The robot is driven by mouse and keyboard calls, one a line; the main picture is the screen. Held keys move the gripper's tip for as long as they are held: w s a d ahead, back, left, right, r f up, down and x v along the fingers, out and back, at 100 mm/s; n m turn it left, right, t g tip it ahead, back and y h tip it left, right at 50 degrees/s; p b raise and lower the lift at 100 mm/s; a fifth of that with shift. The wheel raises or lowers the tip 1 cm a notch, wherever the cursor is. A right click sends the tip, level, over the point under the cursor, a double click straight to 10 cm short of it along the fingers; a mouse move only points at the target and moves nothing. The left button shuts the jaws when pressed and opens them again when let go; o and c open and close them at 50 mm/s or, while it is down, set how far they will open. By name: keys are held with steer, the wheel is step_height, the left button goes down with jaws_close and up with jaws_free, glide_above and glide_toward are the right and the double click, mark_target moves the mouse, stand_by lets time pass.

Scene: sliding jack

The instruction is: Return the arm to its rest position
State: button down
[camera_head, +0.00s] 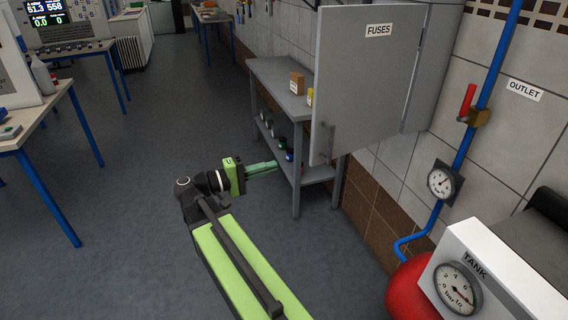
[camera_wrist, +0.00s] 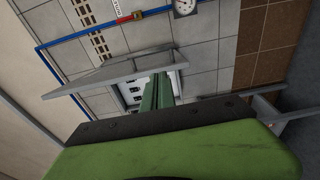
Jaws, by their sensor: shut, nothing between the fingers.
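My gripper (camera_head: 263,168) is at the end of my green and dark arm, in the middle of the head view. Its green fingers are together with nothing between them, and they point right toward the grey shelf unit (camera_head: 274,80). In the picture the fingertips lie close to the shelf's front leg; I cannot tell the exact gap. In the wrist view the shut fingers (camera_wrist: 158,92) show in the middle, with the grey cabinet door and the tiled wall beyond them. The arm is stretched out forward over the floor.
A grey cabinet door marked FUSES (camera_head: 365,85) stands open above the shelf's right side. A blue pipe (camera_head: 462,150), a gauge (camera_head: 442,180) and a red tank (camera_head: 408,285) are at right. A table (camera_head: 40,125) stands at left. The floor (camera_head: 130,230) between is clear.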

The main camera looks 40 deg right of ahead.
steer(key=shift+a, duration=0.25)
steer(key=a+f+n+t+y+p, duration=0.3)
steer(key=a+f+y, duration=0.8)
steer(key=f, duration=0.5)
steer(key=w+a+f+y, duration=0.1)
steer(key=a+f+y, duration=0.1)
steer(key=a, duration=0.6)
steer(key=a+f+t+y, duration=0.1)
steer(key=a+f+y, duration=0.2)
steer(key=a, duration=0.5)
steer(key=shift+w+f+t+y, duration=0.15)
steer(key=shift+w+t+y, duration=0.2)
steer(key=shift+y, duration=0.35)
steer(key=shift+d, duration=0.1)
